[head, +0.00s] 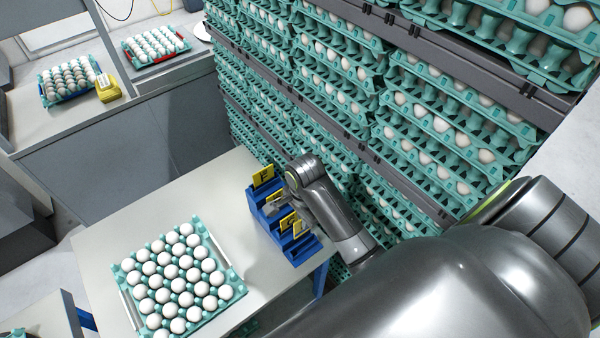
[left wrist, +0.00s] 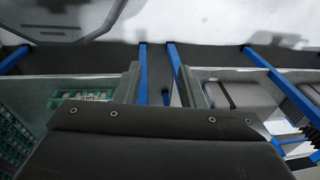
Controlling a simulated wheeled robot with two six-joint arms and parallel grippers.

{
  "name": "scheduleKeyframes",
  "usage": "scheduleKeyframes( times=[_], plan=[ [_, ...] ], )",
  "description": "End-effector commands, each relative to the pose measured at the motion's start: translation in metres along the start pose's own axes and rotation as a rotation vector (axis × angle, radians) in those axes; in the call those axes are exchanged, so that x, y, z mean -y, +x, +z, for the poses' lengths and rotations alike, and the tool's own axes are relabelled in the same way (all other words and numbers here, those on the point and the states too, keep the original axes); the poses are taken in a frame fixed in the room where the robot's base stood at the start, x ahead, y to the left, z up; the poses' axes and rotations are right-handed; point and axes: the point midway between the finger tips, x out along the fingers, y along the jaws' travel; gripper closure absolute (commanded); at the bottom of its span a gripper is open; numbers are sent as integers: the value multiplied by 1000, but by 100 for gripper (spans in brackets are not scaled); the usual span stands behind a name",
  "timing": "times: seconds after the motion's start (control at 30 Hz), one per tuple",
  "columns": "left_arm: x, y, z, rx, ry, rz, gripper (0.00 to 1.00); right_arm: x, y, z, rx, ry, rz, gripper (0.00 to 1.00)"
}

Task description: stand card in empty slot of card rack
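The blue card rack (head: 254,206) stands at the right edge of the white table. One yellow card (head: 263,176) with a black mark stands upright in its far end. More yellow cards (head: 287,221) stand close together toward its near end. My right gripper (head: 273,207) reaches in from the right, low over the middle of the rack, next to these cards. Its fingertips are small and partly hidden, so I cannot tell whether it grips a card. The arm covers part of the rack. My left gripper (left wrist: 160,88) shows in the left wrist view with fingers apart and nothing between them.
A teal tray of white eggs (head: 234,281) sits on the white table (head: 110,235), left of the rack. Tall stacks of egg trays (head: 340,95) stand close behind the rack and my right arm. A counter (head: 140,88) with two more egg trays is at upper left.

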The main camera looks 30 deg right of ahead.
Motion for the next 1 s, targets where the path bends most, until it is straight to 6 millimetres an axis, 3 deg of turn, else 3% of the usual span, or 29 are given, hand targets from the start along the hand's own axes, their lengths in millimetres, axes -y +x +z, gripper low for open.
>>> scheduleKeyframes(
  times=[0.23, 0.5, 1.0],
  plan=[
    [-12, 1, 1, 2, -6, 14, 64, 0, 27, 0, 1, -1, 3, 100],
    [-11, 1, -4, -5, -5, 13, 64, 0, 54, 0, 1, -2, 2, 100],
    [-6, 1, -8, -12, -2, 8, 64, 0, 63, 0, 1, -2, 0, 100]
  ],
)
